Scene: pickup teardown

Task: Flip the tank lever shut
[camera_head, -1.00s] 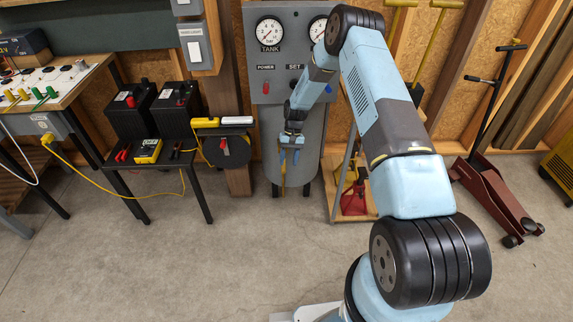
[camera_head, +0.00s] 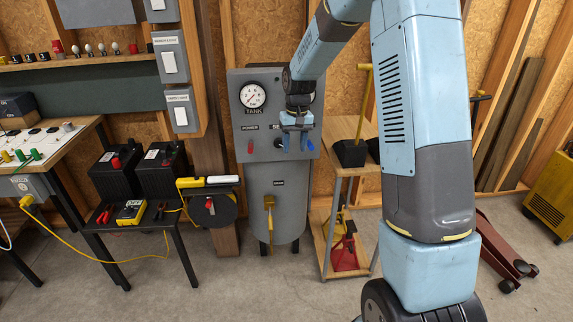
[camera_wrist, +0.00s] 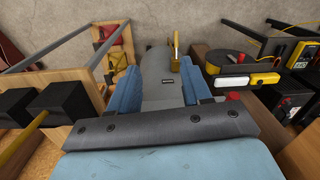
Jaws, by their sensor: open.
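The grey tank (camera_head: 285,215) stands upright below its panel (camera_head: 270,100). Its yellow lever (camera_head: 270,230) hangs down from a brass-coloured valve (camera_head: 269,201) on the tank's front, under a small dark label. In the wrist view the lever (camera_wrist: 177,44) and valve (camera_wrist: 175,64) show beyond the fingers, near the right finger's tip in the picture. My gripper (camera_head: 296,146) is open and empty, in front of the panel's lower right part, above and to the right of the lever. It hides part of the panel's label and knob. Both blue fingers show apart in the wrist view (camera_wrist: 156,84).
A black table (camera_head: 150,225) with batteries and a yellow meter stands left of the tank, beside a cable reel (camera_head: 213,210). A wooden shelf stand (camera_head: 345,185) is close on the right. Open floor lies in front of the tank.

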